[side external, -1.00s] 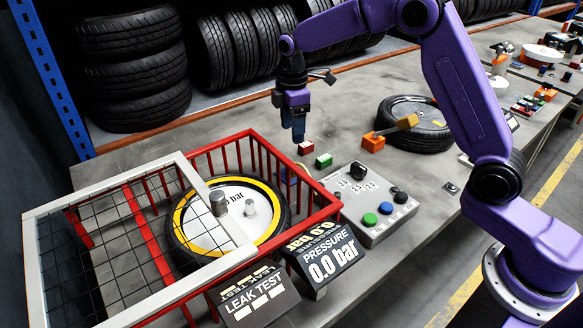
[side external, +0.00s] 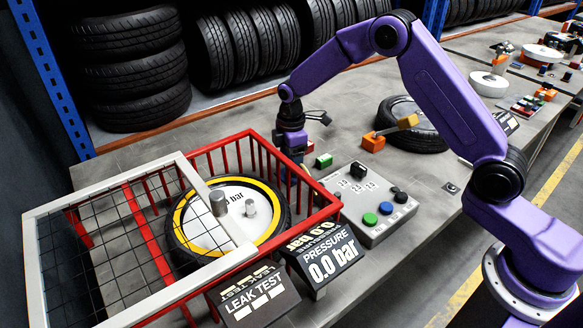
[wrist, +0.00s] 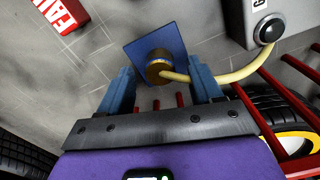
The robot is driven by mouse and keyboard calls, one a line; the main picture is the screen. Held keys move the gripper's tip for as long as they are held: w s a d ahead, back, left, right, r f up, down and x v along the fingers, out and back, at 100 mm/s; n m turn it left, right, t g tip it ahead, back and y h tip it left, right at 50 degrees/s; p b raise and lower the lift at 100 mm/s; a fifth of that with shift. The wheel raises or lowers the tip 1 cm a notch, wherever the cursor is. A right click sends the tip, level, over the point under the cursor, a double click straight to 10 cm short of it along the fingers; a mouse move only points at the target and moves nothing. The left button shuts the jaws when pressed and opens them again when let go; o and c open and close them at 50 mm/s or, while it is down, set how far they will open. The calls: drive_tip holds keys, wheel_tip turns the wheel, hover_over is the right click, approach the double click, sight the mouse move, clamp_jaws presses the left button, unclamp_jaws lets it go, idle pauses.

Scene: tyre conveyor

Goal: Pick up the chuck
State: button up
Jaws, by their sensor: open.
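The chuck (wrist: 157,70) is a small brass cylinder with a yellow hose leading from its side. It stands on a square blue pad (wrist: 171,38) in the wrist view. My gripper (wrist: 160,76) is open, with one blue finger on each side of the chuck in the picture and visible gaps between. I cannot tell whether the fingertips are level with it. In the side view my gripper (side external: 292,158) is low behind the red cage rails, and the chuck is hidden there.
The red cage (side external: 238,142) around a tyre (side external: 180,245) stands close by. A red FAIL block (wrist: 60,14), a green block (side external: 324,160) and a grey control box (side external: 366,205) are near. The hose reaches a round black fitting (wrist: 268,28).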

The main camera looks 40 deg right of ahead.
drive_tip(key=shift+c, duration=0.4)
drive_tip(key=c, duration=1.1)
drive_tip(key=shift+r, duration=0.1)
